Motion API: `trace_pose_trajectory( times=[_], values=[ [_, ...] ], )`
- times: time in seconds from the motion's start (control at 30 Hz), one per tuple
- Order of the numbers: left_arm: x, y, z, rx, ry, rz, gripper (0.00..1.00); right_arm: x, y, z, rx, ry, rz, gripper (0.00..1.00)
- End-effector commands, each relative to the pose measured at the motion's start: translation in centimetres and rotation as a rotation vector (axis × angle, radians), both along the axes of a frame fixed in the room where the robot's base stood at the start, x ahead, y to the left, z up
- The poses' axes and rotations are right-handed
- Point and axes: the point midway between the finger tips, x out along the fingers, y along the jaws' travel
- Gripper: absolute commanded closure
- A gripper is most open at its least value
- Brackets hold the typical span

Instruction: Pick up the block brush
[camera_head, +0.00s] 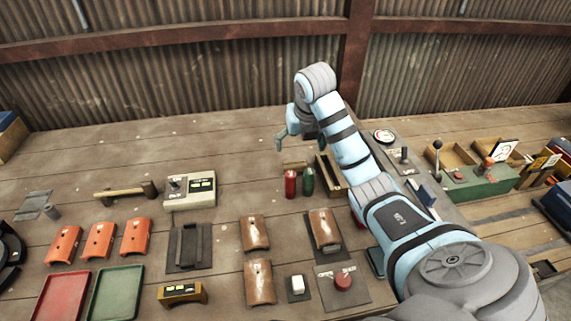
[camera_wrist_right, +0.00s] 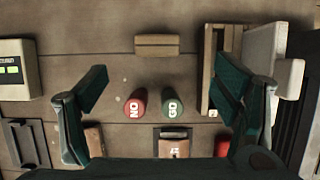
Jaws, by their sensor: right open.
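The block brush appears to be the small tan wooden block (camera_wrist_right: 157,45) lying on the wooden table. In the head view it shows as a short brown bar (camera_head: 295,165), beyond the red and green cylinders. My right gripper (camera_head: 301,142) is open and empty, pointing down above the table near the block. In the right wrist view its two green fingers (camera_wrist_right: 161,78) are wide apart, with the block farther up the picture between their lines. They are not touching it. Any bristles are hidden. My left gripper is not in view.
A red NO cylinder (camera_wrist_right: 134,104) and a green GO cylinder (camera_wrist_right: 174,103) stand near the block. An open wooden box (camera_head: 329,177) is close on its right. A cream device (camera_head: 190,192) and a hammer (camera_head: 126,191) lie to the left. The table behind the block is clear.

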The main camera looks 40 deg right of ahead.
Motion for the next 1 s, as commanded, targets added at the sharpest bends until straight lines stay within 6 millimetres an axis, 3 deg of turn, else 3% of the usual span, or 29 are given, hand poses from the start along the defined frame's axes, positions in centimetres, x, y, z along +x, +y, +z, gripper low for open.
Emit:
trace_pose_trajectory(
  times=[0.03, 0.1, 0.33, 0.6, 0.83, 1.0],
  values=[
    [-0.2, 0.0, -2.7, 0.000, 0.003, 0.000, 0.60, 0.4, 0.0, -2.7, 0.003, 0.001, 0.000, 0.18],
    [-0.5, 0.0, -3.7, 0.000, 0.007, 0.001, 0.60, 1.3, -0.3, -4.4, 0.003, 0.006, 0.002, 0.18],
    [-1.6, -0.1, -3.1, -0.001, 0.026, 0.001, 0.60, 3.2, -0.9, -7.5, 0.002, 0.008, 0.007, 0.18],
    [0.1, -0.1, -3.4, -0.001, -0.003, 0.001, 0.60, 5.0, -1.7, -11.7, 0.004, 0.006, 0.004, 0.18],
    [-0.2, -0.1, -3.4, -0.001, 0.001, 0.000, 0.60, 5.2, -1.8, -12.0, 0.005, 0.003, 0.008, 0.18],
    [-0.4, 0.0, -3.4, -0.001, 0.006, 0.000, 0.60, 5.2, -1.7, -12.0, 0.005, 0.003, 0.008, 0.46]
  ],
)
